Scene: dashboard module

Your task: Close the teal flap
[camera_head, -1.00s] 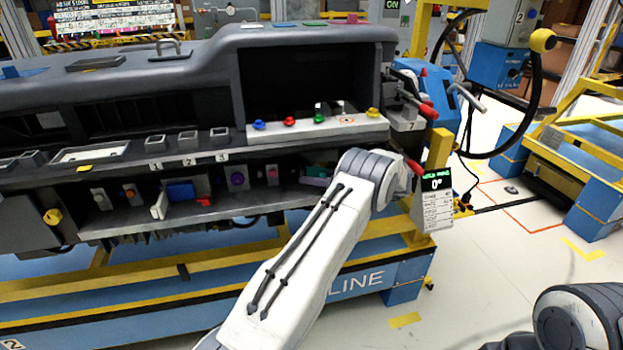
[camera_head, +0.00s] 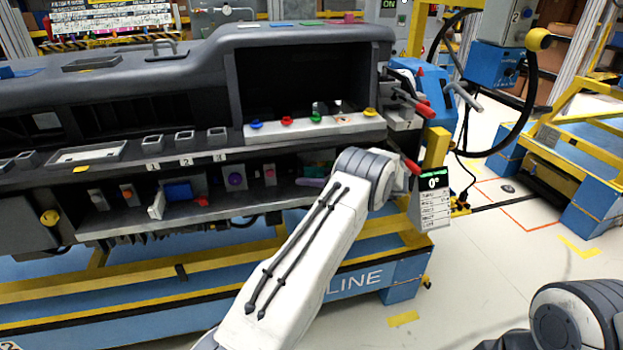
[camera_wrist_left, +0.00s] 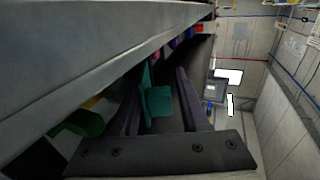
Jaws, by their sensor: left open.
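The teal flap (camera_wrist_left: 157,100) stands out as an upright plate with a small block beside it in the left wrist view. In the head view only a small teal patch (camera_head: 314,170) shows on the lower shelf, partly hidden by my left arm. My left gripper (camera_wrist_left: 158,85) is open, with one dark finger on each side of the teal flap. Whether a finger touches it I cannot tell. In the head view a lavender fingertip (camera_head: 309,182) shows just below the teal patch; the rest of the gripper is hidden behind the wrist. My right gripper is out of view.
The dashboard's lower shelf (camera_head: 130,222) also holds a blue block (camera_head: 178,191), a purple knob (camera_head: 235,180) and a red button (camera_head: 270,173). The upper ledge (camera_head: 262,134) overhangs this shelf. A green thing (camera_wrist_left: 85,123) lies left of the fingers. A display post (camera_head: 433,205) stands right of my arm.

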